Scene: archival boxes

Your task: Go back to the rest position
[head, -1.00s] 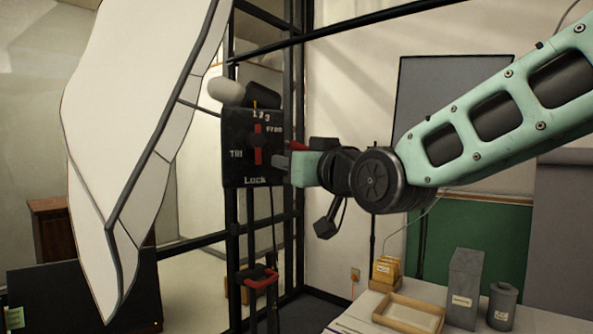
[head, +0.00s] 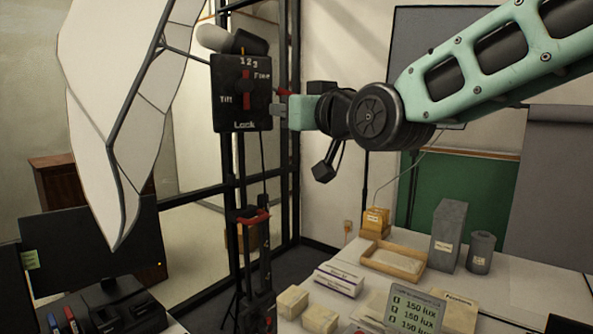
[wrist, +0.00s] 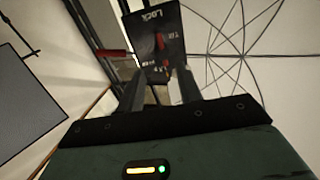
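My gripper (head: 279,112) is at the right edge of a black control box in the head view, with the teal arm reaching in from the right. The wrist view shows its two fingers (wrist: 160,76) apart, with a gap between them and nothing clearly held. The black box (head: 228,114) has a red lever, white markings "1 2 3", "Fine", "Tilt" and "Lock", and hangs on a dark upright stand. It also shows just beyond the fingertips in the wrist view (wrist: 147,22). I cannot tell whether the fingers touch the box.
A large white reflector panel (head: 120,100) hangs at the left, above a dark monitor (head: 100,245). The table (head: 385,290) at lower right carries a wooden tray (head: 421,274), grey box (head: 447,235), canister (head: 481,252), small cartons and a 150 lux display (head: 413,311).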

